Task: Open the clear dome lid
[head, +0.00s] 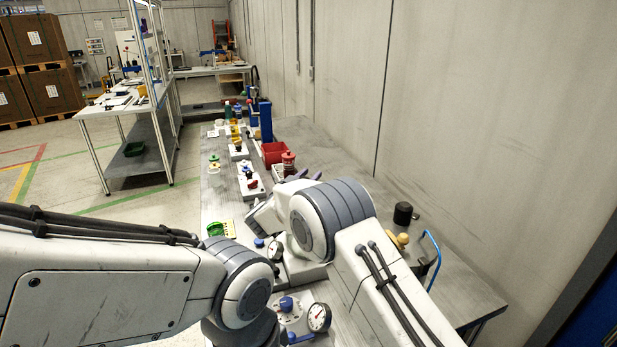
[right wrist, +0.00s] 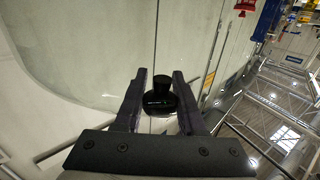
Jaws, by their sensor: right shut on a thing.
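My right gripper (right wrist: 159,95) has its two dark purple fingers on either side of a black knob (right wrist: 160,97) and is shut on it. A large pale, see-through curved surface (right wrist: 85,50), which looks like the clear dome lid, fills the left and upper middle of the right wrist view, behind the knob. How far the lid is raised I cannot tell. In the head view the purple fingertips of my right gripper (head: 304,175) show just past my right arm, which hides the knob and the lid. My left arm comes in from the left; its gripper is not seen.
The grey bench (head: 440,265) runs along the wall. A blue bent handle (head: 434,260) sticks up at the right.

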